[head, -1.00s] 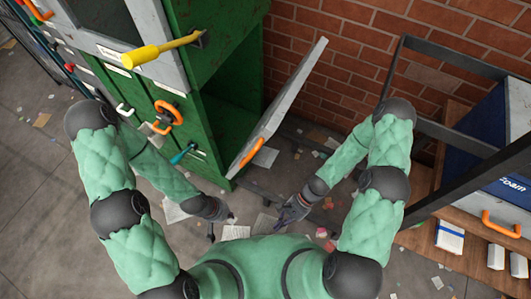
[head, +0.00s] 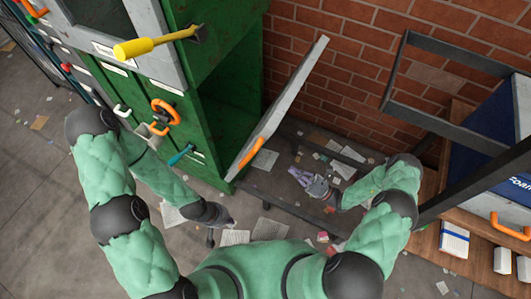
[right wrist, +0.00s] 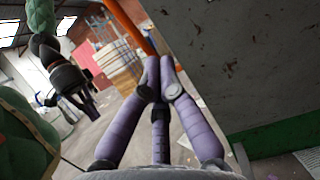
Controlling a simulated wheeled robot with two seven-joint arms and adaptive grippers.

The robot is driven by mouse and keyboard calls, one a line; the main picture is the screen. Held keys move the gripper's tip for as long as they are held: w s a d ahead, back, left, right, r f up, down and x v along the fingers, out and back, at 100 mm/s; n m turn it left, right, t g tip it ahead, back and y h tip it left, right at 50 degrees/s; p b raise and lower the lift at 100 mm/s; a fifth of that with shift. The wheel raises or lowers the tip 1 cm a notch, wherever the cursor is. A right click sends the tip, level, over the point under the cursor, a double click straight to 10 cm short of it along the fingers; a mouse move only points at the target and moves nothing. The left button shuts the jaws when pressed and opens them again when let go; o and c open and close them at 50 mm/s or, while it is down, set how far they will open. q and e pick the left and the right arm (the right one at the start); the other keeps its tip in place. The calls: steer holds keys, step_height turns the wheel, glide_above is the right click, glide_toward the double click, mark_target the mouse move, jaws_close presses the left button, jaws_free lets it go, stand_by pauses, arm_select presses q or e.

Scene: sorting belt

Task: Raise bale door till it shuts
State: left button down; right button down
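The bale door (head: 290,100) is a grey panel standing open, slanting out from the green baler (head: 185,60). An orange handle (head: 252,152) is at its lower end. My right gripper (head: 297,174) is to the right of the door, low over the floor and apart from the panel. In the right wrist view its purple fingers (right wrist: 159,75) converge at the tips with nothing seen between them. The door panel (right wrist: 245,60) fills the upper right there, with the orange handle (right wrist: 128,22) beyond the fingertips. My left gripper (head: 220,232) is near the baler's base, fingers spread and empty.
A brick wall (head: 350,60) stands behind the door. A dark metal frame (head: 450,125) and wooden shelf (head: 430,240) are at the right. A yellow lever (head: 150,44) and an orange wheel (head: 165,112) stick out from the baler. Paper scraps litter the floor.

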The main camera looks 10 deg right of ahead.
steer(key=b+x, duration=0.1)
steer(key=x, duration=1.2)
steer(key=shift+w+a, duration=0.15)
steer(key=shift+a, duration=0.2)
steer(key=shift+r, duration=0.15)
